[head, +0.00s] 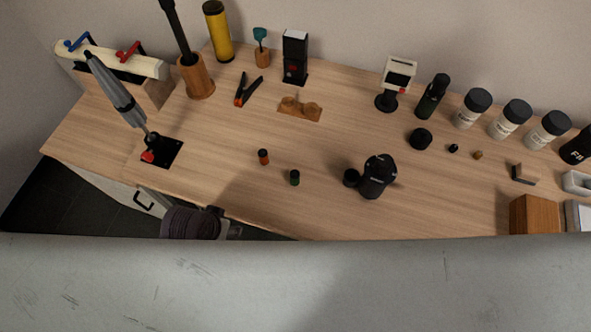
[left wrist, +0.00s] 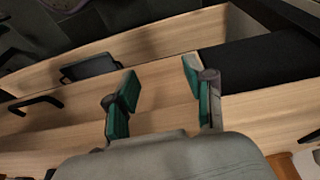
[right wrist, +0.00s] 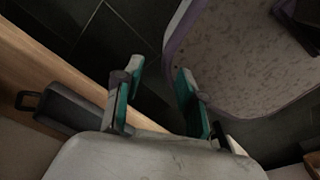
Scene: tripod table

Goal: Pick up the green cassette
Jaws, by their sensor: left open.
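The green cassette (head: 295,178) is a small dark cylinder with a green band. It stands upright near the table's front edge in the head view, to the right of a similar orange-red cassette (head: 263,157). My left gripper (left wrist: 159,76) is open and empty in the left wrist view, over wooden drawer fronts. My right gripper (right wrist: 160,70) has its green-padded fingers apart with nothing between them, over the dark floor. Neither gripper is clearly visible in the head view, and neither wrist view shows the cassette.
A dark camera-like object (head: 378,177) stands right of the cassette. A wooden holder (head: 300,109) lies behind it. A tool on a black square base (head: 162,152) stands left. Bottles line the back right. A purple-edged seat (right wrist: 250,60) is near my right gripper.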

